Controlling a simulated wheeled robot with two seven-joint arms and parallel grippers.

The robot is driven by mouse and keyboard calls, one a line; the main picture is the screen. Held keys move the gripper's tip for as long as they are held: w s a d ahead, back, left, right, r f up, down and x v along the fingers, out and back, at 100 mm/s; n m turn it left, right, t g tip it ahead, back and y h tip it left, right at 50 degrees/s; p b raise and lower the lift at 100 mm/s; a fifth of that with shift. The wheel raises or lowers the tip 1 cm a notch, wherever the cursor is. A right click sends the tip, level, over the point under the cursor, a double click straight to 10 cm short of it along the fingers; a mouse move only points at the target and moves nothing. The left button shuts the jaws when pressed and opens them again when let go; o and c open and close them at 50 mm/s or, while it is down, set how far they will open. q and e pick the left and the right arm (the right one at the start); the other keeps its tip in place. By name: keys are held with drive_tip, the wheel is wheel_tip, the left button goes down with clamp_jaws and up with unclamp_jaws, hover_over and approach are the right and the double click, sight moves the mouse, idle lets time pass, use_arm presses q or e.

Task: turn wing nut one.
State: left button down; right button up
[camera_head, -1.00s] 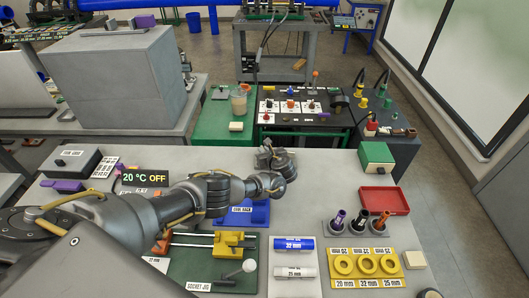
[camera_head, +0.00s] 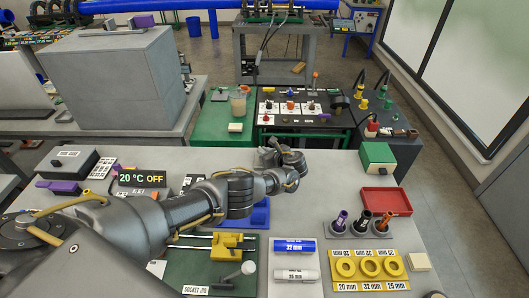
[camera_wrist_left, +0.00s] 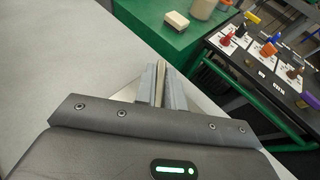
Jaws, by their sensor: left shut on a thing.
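My left arm reaches from the left across the grey worktop in the head view. My left gripper (camera_head: 272,150) is at the worktop's far edge, partly hidden by its own wrist. In the left wrist view its two fingers (camera_wrist_left: 160,84) are close together on a thin tan and grey thing (camera_wrist_left: 160,70), which I cannot make out clearly. I cannot pick out wing nut one in either view. My right gripper is not in view.
Beyond the worktop edge is a green table (camera_head: 215,122) beside a black panel (camera_head: 300,118) with several coloured parts. On the worktop are a socket jig (camera_head: 200,262), blue and white pipes, a yellow ring holder (camera_head: 390,284) and a red tray (camera_head: 386,201).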

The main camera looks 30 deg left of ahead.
use_arm(q)
drive_tip(key=c, duration=1.8)
unclamp_jaws()
drive_tip(key=shift+a+r, duration=0.1)
drive_tip(key=shift+a, duration=0.05)
drive_tip(key=o, duration=0.3)
drive_tip(key=shift+s+d+r+p, duration=0.1)
drive_tip(key=shift+d+p, duration=0.2)
drive_tip(key=shift+d, duration=0.1)
drive_tip(key=p+v, duration=0.3)
drive_tip(key=v, duration=0.5)
drive_tip(key=shift+s+d+r, duration=0.1)
drive_tip(key=shift+d+r, duration=0.1)
drive_tip(key=shift+d, duration=0.05)
drive_tip(key=shift+s+d+r, duration=0.1)
drive_tip(key=shift+s+d, duration=0.2)
drive_tip(key=shift+d, duration=0.15)
